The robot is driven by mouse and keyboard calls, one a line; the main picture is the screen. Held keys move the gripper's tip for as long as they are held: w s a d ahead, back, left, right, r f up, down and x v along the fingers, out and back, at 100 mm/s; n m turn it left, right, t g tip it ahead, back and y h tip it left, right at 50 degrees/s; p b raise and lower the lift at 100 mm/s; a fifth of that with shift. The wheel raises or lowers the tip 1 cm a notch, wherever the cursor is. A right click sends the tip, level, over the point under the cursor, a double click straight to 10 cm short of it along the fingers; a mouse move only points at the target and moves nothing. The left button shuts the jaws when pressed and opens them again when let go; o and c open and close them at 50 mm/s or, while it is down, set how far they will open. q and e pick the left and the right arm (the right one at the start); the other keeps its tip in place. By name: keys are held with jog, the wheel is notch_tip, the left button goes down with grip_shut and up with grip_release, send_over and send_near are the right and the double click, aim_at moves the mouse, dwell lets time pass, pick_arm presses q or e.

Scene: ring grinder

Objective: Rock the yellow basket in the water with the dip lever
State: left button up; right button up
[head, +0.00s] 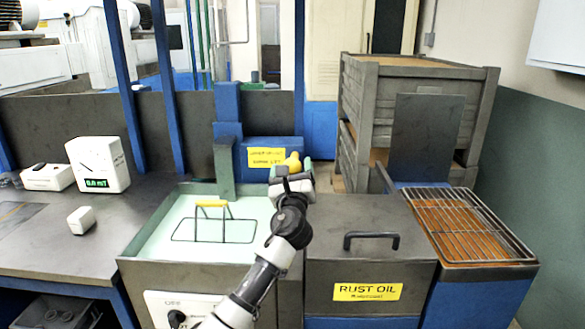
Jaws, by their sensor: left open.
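The basket sits in the pale green water of the tank (145,238). Its yellow handle (211,203) and dark wire frame (224,231) show above or through the water. How deep it hangs I cannot tell. A yellow knob (293,162), apparently the dip lever's, shows behind the tank's right rear corner, in front of a blue box. My left gripper (291,175) is open, just below the knob in the picture. Its jaws overlap the knob's lower part. Whether they touch it I cannot tell. The lever's shaft is hidden. My right gripper is not in view.
A grey rust oil tank (365,225) with a dark lid handle stands right of my arm. A wire rack (455,222) lies beyond it. A white gauge box (97,165) and a small white block (81,220) are on the left bench.

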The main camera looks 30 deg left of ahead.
pick_arm(q)
jog(key=v, duration=0.9)
jog(key=shift+s+d+f+b, duration=0.15)
jog(key=shift+s+b, duration=0.1)
jog(key=shift+b, duration=0.1)
